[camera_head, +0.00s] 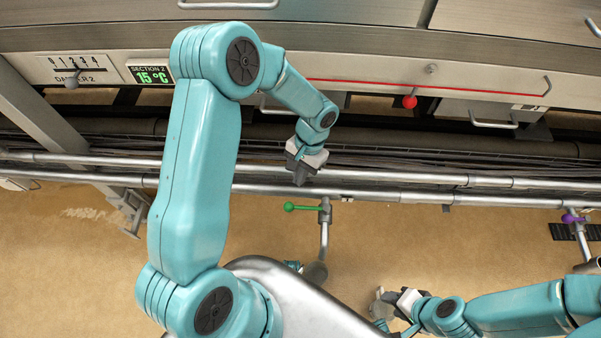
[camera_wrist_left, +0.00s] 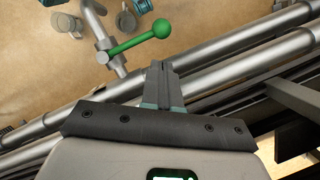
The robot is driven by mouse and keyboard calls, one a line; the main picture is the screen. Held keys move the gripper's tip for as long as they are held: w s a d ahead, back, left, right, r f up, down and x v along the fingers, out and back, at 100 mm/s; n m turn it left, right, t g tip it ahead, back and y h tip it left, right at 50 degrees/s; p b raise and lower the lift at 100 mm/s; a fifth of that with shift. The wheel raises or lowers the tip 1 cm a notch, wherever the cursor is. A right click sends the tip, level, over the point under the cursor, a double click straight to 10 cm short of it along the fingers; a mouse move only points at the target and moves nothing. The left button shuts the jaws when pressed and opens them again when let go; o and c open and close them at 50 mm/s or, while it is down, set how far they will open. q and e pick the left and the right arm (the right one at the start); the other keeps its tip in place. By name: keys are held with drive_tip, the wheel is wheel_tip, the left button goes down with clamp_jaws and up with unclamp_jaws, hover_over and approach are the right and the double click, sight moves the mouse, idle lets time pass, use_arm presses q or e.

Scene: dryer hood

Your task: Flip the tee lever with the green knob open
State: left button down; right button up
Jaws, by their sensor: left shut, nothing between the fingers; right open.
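The green knob (camera_head: 289,207) sits at the left end of a thin green lever on a metal tee valve (camera_head: 324,212), below the front pipe in the head view. The lever lies about level, pointing left. In the left wrist view the green knob (camera_wrist_left: 162,28) and its lever (camera_wrist_left: 130,44) show just beyond the fingertips. My left gripper (camera_head: 299,180) is shut and empty, above the knob and apart from it; its fingers also show in the wrist view (camera_wrist_left: 160,66). My right gripper (camera_head: 382,304) is open and empty near the bottom middle, far from the lever.
Long horizontal pipes (camera_head: 420,197) run across the view close to my left gripper. A purple knob (camera_head: 568,218) sits on another valve at the right. A red knob (camera_head: 409,102) hangs below a red line on the panel. Tan floor lies open below the pipes.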

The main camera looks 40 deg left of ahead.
sight(289, 207)
use_arm(q)
drive_tip(key=x, duration=0.6)
drive_tip(key=shift+f+b, duration=0.3)
drive_tip(key=shift+b, duration=0.05)
use_arm(e)
drive_tip(key=shift+f, duration=0.45)
use_arm(q)
drive_tip(key=shift+s, duration=0.1)
use_arm(e)
drive_tip(key=shift+a+f, duration=0.1)
drive_tip(key=shift+f, duration=0.05)
use_arm(q)
drive_tip(key=shift+s+n, duration=0.2)
drive_tip(key=shift+n, duration=0.1)
use_arm(e)
drive_tip(key=shift+a, duration=0.25)
